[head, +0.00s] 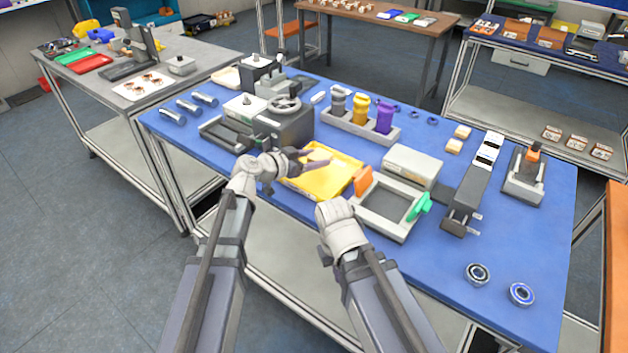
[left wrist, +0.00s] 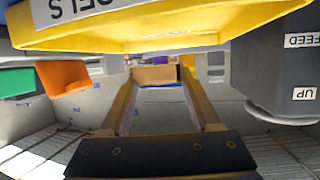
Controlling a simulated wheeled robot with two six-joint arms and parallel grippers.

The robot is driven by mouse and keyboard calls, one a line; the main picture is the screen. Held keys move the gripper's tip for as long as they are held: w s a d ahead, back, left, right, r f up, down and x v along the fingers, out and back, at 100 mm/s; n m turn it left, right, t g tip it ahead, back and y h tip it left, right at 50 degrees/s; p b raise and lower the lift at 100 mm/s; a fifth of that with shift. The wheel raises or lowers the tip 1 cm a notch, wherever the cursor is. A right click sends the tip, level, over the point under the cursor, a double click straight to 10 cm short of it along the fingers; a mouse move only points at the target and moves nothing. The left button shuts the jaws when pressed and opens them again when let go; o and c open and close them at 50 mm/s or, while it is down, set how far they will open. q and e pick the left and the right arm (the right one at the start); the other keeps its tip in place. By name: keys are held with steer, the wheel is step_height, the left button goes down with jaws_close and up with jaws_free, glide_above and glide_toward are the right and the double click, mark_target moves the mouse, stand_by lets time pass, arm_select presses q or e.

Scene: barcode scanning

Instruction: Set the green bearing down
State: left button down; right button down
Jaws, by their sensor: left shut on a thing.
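My left gripper (head: 313,157) is over the yellow tray (head: 331,183), with its fingers reaching across the tray. In the left wrist view, a small tan block-like shape (left wrist: 155,75) spans the gap between the fingertips. I take it for the bearing held edge-on, but no green shows on it. The tray also fills the top of that view (left wrist: 170,35). My right gripper (head: 340,222) is low, in front of the grey framed fixture; its fingers are hidden. A dark-ringed bearing (head: 478,273) and a blue-ringed bearing (head: 521,293) lie on the blue table at front right.
A grey machine (head: 285,125) stands left of the tray. The fixture (head: 385,208) to the right has an orange part (head: 363,181) and a green part (head: 419,208). A bottle rack (head: 345,127) stands behind.

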mark_target(314, 178)
arm_select(q)
steer(key=shift+f+b, duration=2.05)
steer(key=shift+f, duration=0.5)
steer(key=shift+r, duration=0.15)
steer(key=c, duration=0.6)
jaws_free()
steer(key=shift+f, duration=0.2)
steer(key=o, duration=0.5)
steer(key=shift+r, duration=0.1)
